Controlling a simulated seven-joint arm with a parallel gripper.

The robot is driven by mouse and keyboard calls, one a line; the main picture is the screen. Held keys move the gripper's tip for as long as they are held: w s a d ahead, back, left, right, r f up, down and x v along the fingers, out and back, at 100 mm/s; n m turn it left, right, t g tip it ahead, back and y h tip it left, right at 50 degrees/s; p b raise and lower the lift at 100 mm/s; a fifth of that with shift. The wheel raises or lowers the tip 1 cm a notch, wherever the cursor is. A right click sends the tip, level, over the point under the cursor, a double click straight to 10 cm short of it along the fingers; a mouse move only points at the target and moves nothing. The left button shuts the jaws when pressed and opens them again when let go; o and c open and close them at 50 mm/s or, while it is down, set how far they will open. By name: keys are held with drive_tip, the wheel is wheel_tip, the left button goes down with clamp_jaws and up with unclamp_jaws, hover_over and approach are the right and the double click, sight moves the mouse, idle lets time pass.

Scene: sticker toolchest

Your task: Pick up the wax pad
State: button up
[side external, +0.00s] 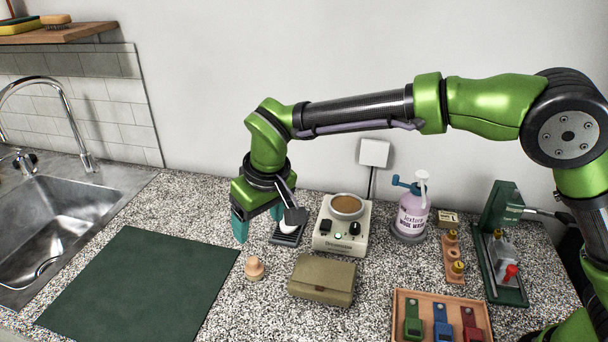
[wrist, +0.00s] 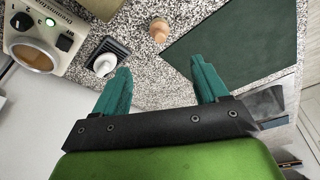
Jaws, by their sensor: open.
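No object is clearly marked as the wax pad, and I cannot tell which one it is. Candidates are a small white rounded piece (wrist: 105,64) on a black ribbed tray (side external: 287,238), and a brown disc (side external: 346,204) on top of a cream heater-like unit (side external: 340,236). My gripper (side external: 259,223) is open and empty, with teal fingers pointing down. It hangs above the counter, left of the black tray. In the wrist view, the tray and white piece are just beyond the left finger; part of the white piece is hidden by my arm in the side view.
A wooden knob (side external: 254,268) and an olive pouch (side external: 322,279) stand in front. A dark green mat (side external: 140,285) lies left, beside the sink (side external: 45,225). A pump bottle (side external: 412,212), a green stand (side external: 500,245) and a wooden tray (side external: 398,300) with coloured tools are right.

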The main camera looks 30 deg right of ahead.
sight(254, 261)
drive_tip(key=x, duration=1.6)
drive_tip(key=shift+w, duration=0.1)
drive_tip(key=c, duration=1.1)
